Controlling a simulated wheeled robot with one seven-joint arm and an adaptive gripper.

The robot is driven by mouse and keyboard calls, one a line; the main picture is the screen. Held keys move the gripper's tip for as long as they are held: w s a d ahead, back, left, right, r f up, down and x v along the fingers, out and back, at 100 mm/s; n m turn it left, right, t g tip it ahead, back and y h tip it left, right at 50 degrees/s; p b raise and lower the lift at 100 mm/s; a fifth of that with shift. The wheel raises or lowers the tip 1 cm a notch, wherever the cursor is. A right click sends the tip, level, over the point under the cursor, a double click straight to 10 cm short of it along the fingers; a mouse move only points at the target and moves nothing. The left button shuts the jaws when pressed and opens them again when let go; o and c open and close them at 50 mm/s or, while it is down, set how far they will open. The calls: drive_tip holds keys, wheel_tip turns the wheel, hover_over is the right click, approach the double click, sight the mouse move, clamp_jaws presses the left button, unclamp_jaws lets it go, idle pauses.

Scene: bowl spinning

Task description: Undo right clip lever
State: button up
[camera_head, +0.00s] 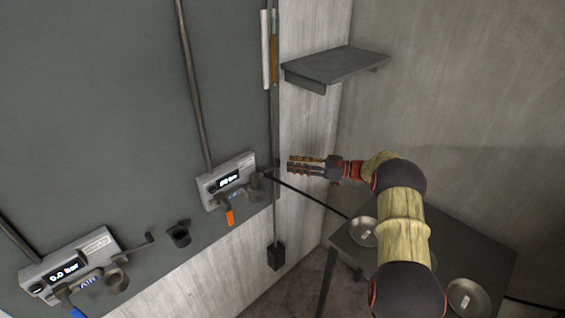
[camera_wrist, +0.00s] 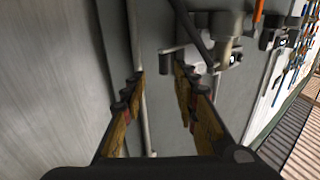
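My gripper (camera_head: 291,165) is to the right of the grey panel (camera_head: 110,110), near its right edge, with its fingers pointing left. In the wrist view my gripper (camera_wrist: 160,75) has its fingers apart with nothing held between them. The right gauge unit (camera_head: 229,180) has a lit display, an orange lever (camera_head: 230,217) hanging below it and a grey cylindrical fitting (camera_head: 256,187) at its right. A similar grey fitting (camera_wrist: 230,47) shows ahead and right of the fingers in the wrist view. I cannot tell for certain which part is the right clip lever.
The left gauge unit (camera_head: 68,266) reads 0.0 bar and has a blue lever (camera_head: 76,313). A dark cup-like holder (camera_head: 179,234) sits between the units. A shelf (camera_head: 335,66) is above my gripper. A dark table (camera_head: 480,245) with metal dishes stands below my arm.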

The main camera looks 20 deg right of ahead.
drive_tip(key=shift+v, duration=2.2)
drive_tip(key=shift+r, duration=0.1)
drive_tip(key=shift+c, duration=0.3)
